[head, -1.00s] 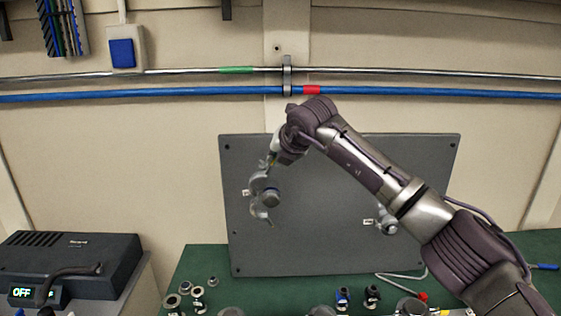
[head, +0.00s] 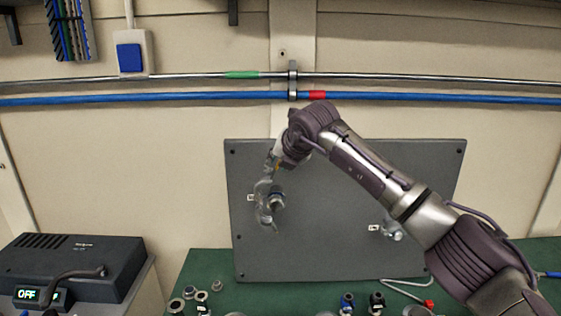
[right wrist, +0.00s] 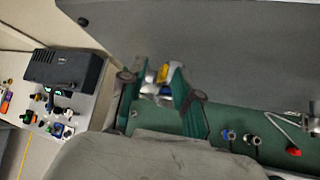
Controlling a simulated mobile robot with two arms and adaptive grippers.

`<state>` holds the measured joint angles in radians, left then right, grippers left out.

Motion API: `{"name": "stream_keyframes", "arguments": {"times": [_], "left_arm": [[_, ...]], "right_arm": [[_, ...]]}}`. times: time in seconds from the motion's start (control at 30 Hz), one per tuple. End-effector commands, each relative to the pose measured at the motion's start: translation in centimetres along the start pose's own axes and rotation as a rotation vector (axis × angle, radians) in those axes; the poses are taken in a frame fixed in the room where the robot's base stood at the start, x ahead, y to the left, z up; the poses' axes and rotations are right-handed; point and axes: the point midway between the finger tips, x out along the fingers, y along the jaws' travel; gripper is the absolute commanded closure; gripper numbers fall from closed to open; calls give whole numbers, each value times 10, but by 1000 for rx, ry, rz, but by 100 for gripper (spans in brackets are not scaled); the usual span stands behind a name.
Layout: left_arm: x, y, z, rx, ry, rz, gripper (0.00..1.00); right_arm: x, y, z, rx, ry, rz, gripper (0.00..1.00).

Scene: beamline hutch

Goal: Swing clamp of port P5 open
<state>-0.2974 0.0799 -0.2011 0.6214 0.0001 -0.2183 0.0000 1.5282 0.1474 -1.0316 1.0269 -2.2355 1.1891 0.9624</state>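A second port (head: 392,230) sits lower right, partly behind my right arm. The port labels are too small to read. My right gripper (right wrist: 159,78) is at the left port. In the right wrist view its two fingers stand apart, with a silver part (right wrist: 150,90) and a yellow part (right wrist: 163,73) showing between them. In the head view the fingers blend with the clamp, so contact is unclear. My left gripper is not in view.
A green bench (head: 205,262) holds several small fittings (head: 188,292) in front of the panel. A grey box (head: 75,262) with an "OFF" display stands at left. A bent metal rod (head: 405,289) with a red end lies below the right port. A blue pipe (head: 180,98) crosses the wall above.

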Motion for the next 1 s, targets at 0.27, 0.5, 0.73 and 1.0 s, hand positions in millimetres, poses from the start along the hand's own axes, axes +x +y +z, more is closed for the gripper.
{"name": "stream_keyframes", "arguments": {"times": [0.27, 0.5, 0.73, 1.0], "left_arm": [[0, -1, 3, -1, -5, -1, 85], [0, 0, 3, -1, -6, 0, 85], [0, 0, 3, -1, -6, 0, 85], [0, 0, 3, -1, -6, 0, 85]], "right_arm": [[-32, 0, 2, -2, -4, 2, 68], [-84, 1, 1, -2, -3, 1, 68], [-114, 1, 0, 0, 0, 1, 68], [-119, 1, 0, -1, 1, 0, 68]]}}
